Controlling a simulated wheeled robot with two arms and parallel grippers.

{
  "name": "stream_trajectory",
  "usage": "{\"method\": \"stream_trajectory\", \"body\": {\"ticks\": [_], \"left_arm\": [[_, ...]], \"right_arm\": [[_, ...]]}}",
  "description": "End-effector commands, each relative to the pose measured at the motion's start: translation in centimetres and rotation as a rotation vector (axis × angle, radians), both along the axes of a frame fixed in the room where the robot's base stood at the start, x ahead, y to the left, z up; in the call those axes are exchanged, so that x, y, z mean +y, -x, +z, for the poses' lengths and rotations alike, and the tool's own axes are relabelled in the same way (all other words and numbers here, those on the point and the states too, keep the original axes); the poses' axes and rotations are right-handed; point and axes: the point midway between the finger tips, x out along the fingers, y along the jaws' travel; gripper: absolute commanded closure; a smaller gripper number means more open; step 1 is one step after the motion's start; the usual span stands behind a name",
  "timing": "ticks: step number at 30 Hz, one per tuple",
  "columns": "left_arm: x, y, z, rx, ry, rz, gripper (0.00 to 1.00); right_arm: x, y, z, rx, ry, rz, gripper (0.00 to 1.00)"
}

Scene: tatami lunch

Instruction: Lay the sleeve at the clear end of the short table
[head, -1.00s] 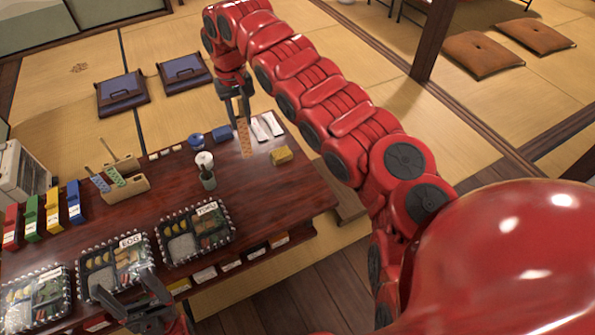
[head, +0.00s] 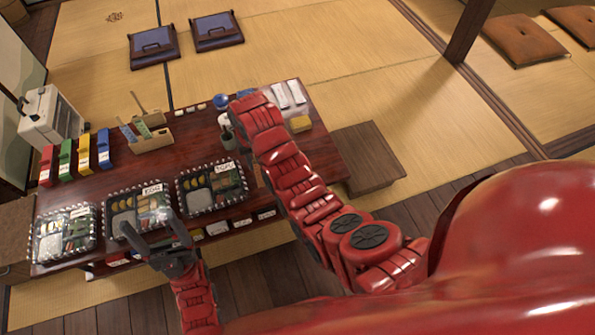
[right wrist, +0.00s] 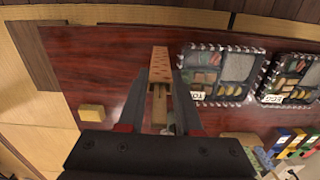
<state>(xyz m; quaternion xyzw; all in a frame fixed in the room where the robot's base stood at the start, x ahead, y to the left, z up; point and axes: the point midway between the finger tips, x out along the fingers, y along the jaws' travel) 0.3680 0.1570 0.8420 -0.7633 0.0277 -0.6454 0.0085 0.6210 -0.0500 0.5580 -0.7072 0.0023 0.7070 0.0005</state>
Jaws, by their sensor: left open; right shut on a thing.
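The sleeve (right wrist: 160,66) is a long tan strip with small dark marks. In the right wrist view my right gripper (right wrist: 159,85) is shut on it, and it points away past the fingertips, over the dark table. In the head view my right arm hides that gripper and nearly all of the sleeve. My left gripper (head: 149,222) is open and empty at the lunch box labelled EGG (head: 135,208). The dark red-brown table (head: 195,150) carries the boxes. A low brown wooden table (head: 365,158) with a bare top stands at its right end.
Several lunch boxes line the front edge, one (head: 212,188) close to my right arm. A yellow block (head: 300,124) and white packets (head: 289,95) lie at the right end. Coloured boxes (head: 83,153) and a wooden holder (head: 150,135) stand further left.

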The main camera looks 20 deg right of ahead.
Motion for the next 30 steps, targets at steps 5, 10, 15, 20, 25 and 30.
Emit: {"method": "stream_trajectory", "body": {"ticks": [5, 10, 15, 20, 25, 30], "left_arm": [[0.0, 0.0, 0.7, 0.0, 0.0, 0.0, 0.22], [0.0, 0.0, 0.8, 0.0, 0.0, 0.0, 0.22], [0.0, 0.0, 0.6, 0.0, 0.0, 0.0, 0.22], [0.0, 0.0, 0.4, 0.0, 0.0, 0.0, 0.22], [0.0, 0.0, 0.1, 0.0, 0.0, 0.0, 0.22], [0.0, 0.0, -0.4, 0.0, 0.0, 0.0, 0.22]], "right_arm": [[-0.8, 2.8, -2.2, 0.0, 0.0, 0.024, 1.0], [-1.5, 3.6, -3.0, 0.003, -0.001, 0.036, 1.0], [-3.9, 2.0, -3.2, 0.0, -0.001, 0.033, 1.0], [-7.1, -0.2, -3.7, 0.004, -0.001, 0.033, 1.0], [-10.3, -2.5, -3.9, 0.002, -0.003, 0.033, 1.0], [-12.6, -4.2, -4.3, 0.001, -0.004, 0.034, 1.0]]}}
